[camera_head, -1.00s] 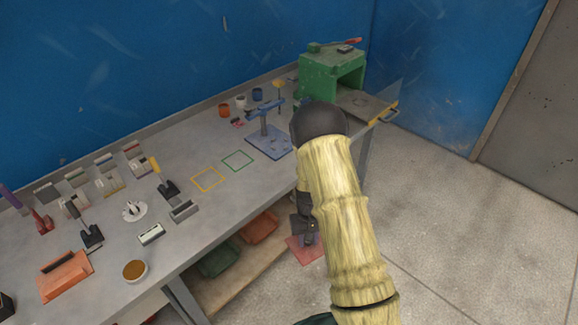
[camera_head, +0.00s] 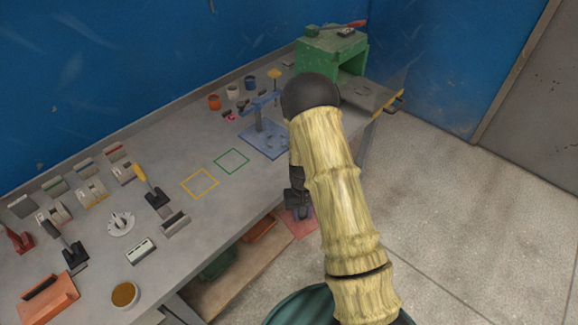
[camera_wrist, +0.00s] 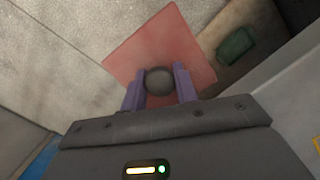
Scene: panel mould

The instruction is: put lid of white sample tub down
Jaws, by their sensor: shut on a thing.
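My gripper (camera_wrist: 159,82) is shut on a small round grey piece (camera_wrist: 159,81), likely the lid, held between two purple fingers in the wrist view. In the head view my gripper (camera_head: 299,208) hangs beside the bench's front edge, above a red square (camera_head: 303,228) on the floor; the held piece cannot be made out there. A small white tub (camera_head: 233,92) stands at the back of the bench between an orange and a blue one. I cannot tell which one the lid belongs to.
The grey bench (camera_head: 205,215) has free room around the yellow outlined square (camera_head: 199,183) and green outlined square (camera_head: 231,161). A blue stand (camera_head: 265,139) and a green box (camera_head: 332,53) stand towards the far end. Tools and small blocks crowd the left.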

